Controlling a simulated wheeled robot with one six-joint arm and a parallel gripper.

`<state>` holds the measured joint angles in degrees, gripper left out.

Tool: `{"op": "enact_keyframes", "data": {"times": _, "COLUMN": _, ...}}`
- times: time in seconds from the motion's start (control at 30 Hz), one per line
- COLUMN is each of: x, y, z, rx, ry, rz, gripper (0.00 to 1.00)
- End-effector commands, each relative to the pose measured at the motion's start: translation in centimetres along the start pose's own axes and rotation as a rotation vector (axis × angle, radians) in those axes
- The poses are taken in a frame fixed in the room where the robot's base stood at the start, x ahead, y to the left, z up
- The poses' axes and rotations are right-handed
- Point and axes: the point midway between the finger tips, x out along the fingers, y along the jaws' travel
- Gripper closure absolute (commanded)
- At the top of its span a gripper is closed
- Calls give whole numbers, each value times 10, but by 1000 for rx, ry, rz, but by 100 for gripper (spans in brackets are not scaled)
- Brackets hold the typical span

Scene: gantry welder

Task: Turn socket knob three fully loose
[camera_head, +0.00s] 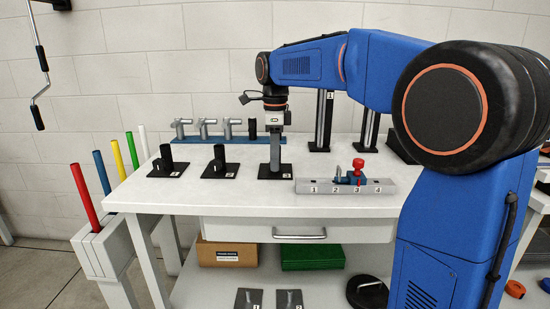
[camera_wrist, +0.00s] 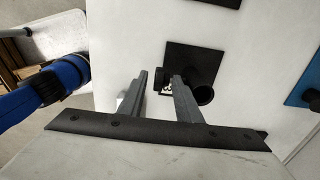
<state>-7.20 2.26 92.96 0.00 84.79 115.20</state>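Socket three, a black upright tube on a square black base plate (camera_head: 264,174), stands on the white table. My gripper (camera_head: 275,168) points down over it and hides most of it in the head view. In the wrist view the tube (camera_wrist: 204,94) stands just right of my right finger. Its small dark side knob (camera_wrist: 159,79) shows between the tips of my two grey fingers (camera_wrist: 160,80). The fingers look apart, with narrow gaps beside the knob; whether either touches it is unclear. How far the knob is screwed in cannot be seen.
Two similar black sockets (camera_head: 167,163) (camera_head: 219,163) stand to the left. A grey numbered block (camera_head: 320,186) with a red knob (camera_head: 357,166) lies close on the right. Behind is a blue rack (camera_head: 205,140) with metal fittings. Coloured rods (camera_head: 103,172) stand left of the table.

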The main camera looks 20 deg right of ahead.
Motion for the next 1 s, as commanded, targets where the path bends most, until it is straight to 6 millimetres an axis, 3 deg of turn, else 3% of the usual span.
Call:
{"op": "enact_keyframes", "data": {"times": 0.03, "x": 0, "y": 0, "z": 0, "rx": 0, "ry": 0, "rz": 0, "gripper": 82}}
{"op": "enact_keyframes", "data": {"times": 0.1, "x": 0, "y": 0, "z": 0, "rx": 0, "ry": 0, "rz": 0, "gripper": 98}}
{"op": "enact_keyframes", "data": {"times": 0.13, "x": 0, "y": 0, "z": 0, "rx": 0, "ry": 0, "rz": 0, "gripper": 100}}
{"op": "enact_keyframes", "data": {"times": 0.57, "x": 0, "y": 0, "z": 3, "rx": -3, "ry": 63, "rz": -1, "gripper": 100}}
{"op": "enact_keyframes", "data": {"times": 1.0, "x": 3, "y": 0, "z": 15, "rx": -4, "ry": 414, "rz": -1, "gripper": 100}}
